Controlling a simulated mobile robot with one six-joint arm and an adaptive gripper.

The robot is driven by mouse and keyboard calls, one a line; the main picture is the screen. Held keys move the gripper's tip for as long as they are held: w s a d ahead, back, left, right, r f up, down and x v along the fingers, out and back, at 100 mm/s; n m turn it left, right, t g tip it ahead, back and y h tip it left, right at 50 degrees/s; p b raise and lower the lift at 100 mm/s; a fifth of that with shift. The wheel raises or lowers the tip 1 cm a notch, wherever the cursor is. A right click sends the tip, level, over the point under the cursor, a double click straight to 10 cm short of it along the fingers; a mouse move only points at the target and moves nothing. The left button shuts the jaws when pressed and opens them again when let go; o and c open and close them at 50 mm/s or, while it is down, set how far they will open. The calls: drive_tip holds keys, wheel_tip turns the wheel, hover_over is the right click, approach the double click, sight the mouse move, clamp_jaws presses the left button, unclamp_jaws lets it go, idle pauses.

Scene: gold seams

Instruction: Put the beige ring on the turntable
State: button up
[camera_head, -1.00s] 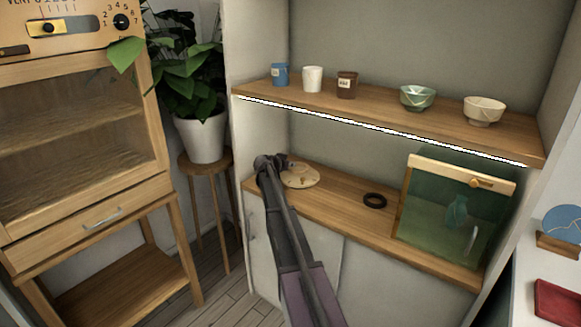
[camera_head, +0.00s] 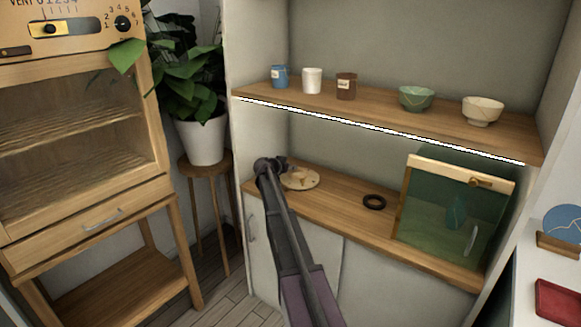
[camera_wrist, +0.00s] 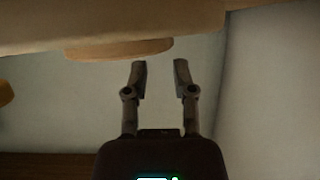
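The turntable (camera_head: 313,181) is a flat, round, pale disc on the lower shelf, at its left end. A small pale-brown shape (camera_head: 297,174) shows on top of it. It may be the beige ring, but it is too small to tell. My gripper (camera_head: 285,164) is just left of the disc, partly in front of it. In the wrist view my gripper (camera_wrist: 160,68) is open with nothing between its fingers. A tan, flat round piece (camera_wrist: 118,49) lies against a broad beige surface (camera_wrist: 60,25) beyond the fingertips, apart from them.
A dark ring (camera_head: 374,202) lies on the lower shelf (camera_head: 336,196), left of a glass-fronted box (camera_head: 455,215). Cups (camera_head: 312,81) and bowls (camera_head: 482,110) stand on the upper shelf (camera_head: 380,115), above my gripper. A potted plant (camera_head: 203,140) on a stool is at left.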

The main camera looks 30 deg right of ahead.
drive_tip(key=shift+s+a+f, duration=0.15)
drive_tip(key=shift+s+f, duration=0.05)
drive_tip(key=shift+s, duration=0.3)
drive_tip(key=shift+w+r+p, duration=0.1)
drive_tip(key=shift+r+p, duration=0.05)
drive_tip(key=shift+p, duration=0.25)
drive_tip(key=shift+w+r+p, duration=0.1)
drive_tip(key=shift+r+p, duration=0.1)
drive_tip(key=shift+p, duration=0.1)
drive_tip(key=p+v, duration=0.4)
drive_tip(key=v, duration=0.7)
drive_tip(key=shift+a+r+p, duration=0.25)
drive_tip(key=shift+r+p, duration=0.05)
drive_tip(key=shift+w, duration=0.2)
drive_tip(key=s+a+f+n+g+y, duration=0.2)
drive_tip(key=s+a+f+n+y, duration=0.1)
drive_tip(key=s+a, duration=0.7)
drive_tip(key=s+a+f+n+g+y, duration=0.1)
drive_tip(key=s+a+f+n+y, duration=0.3)
drive_tip(key=s+a, duration=0.7)
drive_tip(key=s+a+f+n+g+y, duration=0.2)
drive_tip(key=s+a+f+n+y, duration=0.2)
drive_tip(key=s+a, duration=0.7)
drive_tip(key=s+n+y, duration=0.1)
drive_tip(key=s+n, duration=0.1)
drive_tip(key=s, duration=0.1)
drive_tip(key=shift+s+f+g, duration=0.15)
drive_tip(key=shift+f+g, duration=0.05)
drive_tip(key=shift+g, duration=0.1)
drive_tip(key=shift+d, duration=0.15)
